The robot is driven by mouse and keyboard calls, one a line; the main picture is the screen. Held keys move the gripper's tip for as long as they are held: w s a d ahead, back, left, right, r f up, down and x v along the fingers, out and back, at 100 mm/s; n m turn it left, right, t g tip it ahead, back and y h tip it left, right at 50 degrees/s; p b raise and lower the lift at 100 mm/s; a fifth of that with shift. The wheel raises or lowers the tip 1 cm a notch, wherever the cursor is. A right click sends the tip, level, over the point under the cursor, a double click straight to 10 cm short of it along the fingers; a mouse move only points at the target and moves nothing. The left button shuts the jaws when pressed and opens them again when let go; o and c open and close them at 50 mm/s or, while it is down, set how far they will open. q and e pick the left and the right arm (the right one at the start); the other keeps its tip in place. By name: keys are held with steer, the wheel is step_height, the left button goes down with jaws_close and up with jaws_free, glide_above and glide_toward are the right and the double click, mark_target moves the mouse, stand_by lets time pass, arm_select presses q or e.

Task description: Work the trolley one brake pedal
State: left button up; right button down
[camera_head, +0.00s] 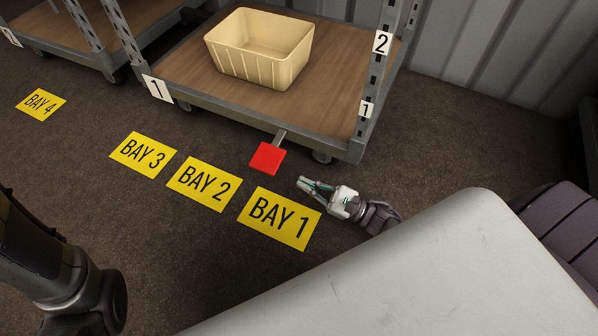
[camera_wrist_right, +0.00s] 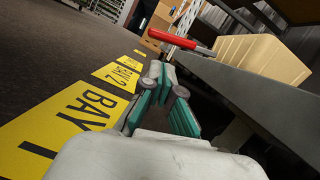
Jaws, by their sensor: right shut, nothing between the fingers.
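Trolley one (camera_head: 281,108) is a grey metal frame with a wooden deck, with number plates 1 and 2 on it. Its brake pedal (camera_head: 267,158) is a red square plate on a short grey bar, sticking out from the front edge above the floor. The pedal also shows in the right wrist view (camera_wrist_right: 178,39), seen edge-on beyond and above the fingers. My right gripper (camera_head: 317,186) is shut and empty, to the right of the pedal and apart from it. My left gripper is out of view; only part of my left arm shows at lower left.
A cream crate (camera_head: 260,48) stands on the trolley deck. Yellow floor signs BAY 1 (camera_head: 279,218), BAY 2 (camera_head: 203,184), BAY 3 (camera_head: 142,154) and BAY 4 (camera_head: 40,104) lie on the dark floor. Another trolley (camera_head: 70,40) stands at upper left. A corrugated wall (camera_head: 500,55) is behind.

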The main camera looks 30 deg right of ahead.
steer(key=b+x, duration=0.3)
steer(key=x, duration=0.5)
